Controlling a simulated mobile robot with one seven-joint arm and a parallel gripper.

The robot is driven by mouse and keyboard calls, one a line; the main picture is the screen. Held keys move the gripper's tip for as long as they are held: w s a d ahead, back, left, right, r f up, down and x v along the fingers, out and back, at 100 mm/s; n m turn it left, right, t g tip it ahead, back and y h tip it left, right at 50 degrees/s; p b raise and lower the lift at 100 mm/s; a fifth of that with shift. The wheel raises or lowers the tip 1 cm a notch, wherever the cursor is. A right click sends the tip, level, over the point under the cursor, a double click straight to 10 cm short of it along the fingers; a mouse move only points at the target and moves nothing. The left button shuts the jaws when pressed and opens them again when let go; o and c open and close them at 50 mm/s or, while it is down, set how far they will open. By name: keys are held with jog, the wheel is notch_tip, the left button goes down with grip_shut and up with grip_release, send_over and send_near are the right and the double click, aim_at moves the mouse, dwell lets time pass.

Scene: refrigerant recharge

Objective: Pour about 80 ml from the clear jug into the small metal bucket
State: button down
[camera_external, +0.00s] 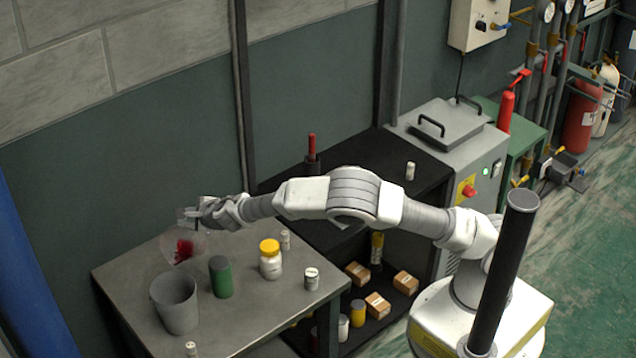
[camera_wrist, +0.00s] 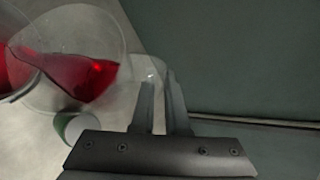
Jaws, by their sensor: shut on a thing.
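The clear jug (camera_external: 190,247) holds red liquid and is tilted above the table, just behind the small metal bucket (camera_external: 175,305). My gripper (camera_external: 192,213) is shut on the jug at its handle side. In the wrist view the jug (camera_wrist: 92,70) is tipped toward the left, with red liquid lying toward its left side. A grey-rimmed vessel with red inside, apparently the bucket (camera_wrist: 8,70), is cut off at the left edge there. The bucket's inside is hidden in the external view. I cannot make out a falling stream.
A green can (camera_external: 221,278) stands right of the bucket. A yellow-capped white bottle (camera_external: 270,262) and small white containers (camera_external: 311,279) stand further right on the grey table (camera_external: 130,275). A dark shelf unit (camera_external: 375,155) with boxes adjoins the table. The wall is close behind.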

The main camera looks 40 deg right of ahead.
jog(key=shift+w+f, duration=0.15)
jog(key=shift+f, duration=0.1)
jog(key=shift+d, duration=0.15)
dwell(1.7)
jog(key=shift+w+d+f+m+g+y, duration=0.2)
jog(key=shift+d+f+m+g+y, duration=0.1)
jog(key=shift+f, duration=0.1)
jog(key=shift+w+d+f+m+g+y, duration=0.15)
jog(key=shift+f+m+g+y, duration=0.05)
jog(key=shift+f+g, duration=0.15)
jog(key=shift+w+d+r+p, duration=0.1)
jog(key=shift+w+d+p, duration=0.15)
jog(key=shift+p, duration=0.2)
jog(key=shift+w+d+f+m+g+y+p, duration=0.45)
jog(key=shift+d+f+g+y+p, duration=0.25)
jog(key=shift+p, duration=0.25)
jog(key=shift+w+d+f+m+g+y+p, duration=0.45)
jog(key=shift+f+m+g+y+p, duration=0.15)
jog(key=shift+y+p, duration=0.35)
jog(key=shift+w+d+f+m+g+y+p, duration=0.4)
jog(key=shift+d+f+g+y+p, duration=0.25)
jog(key=shift+p, duration=0.35)
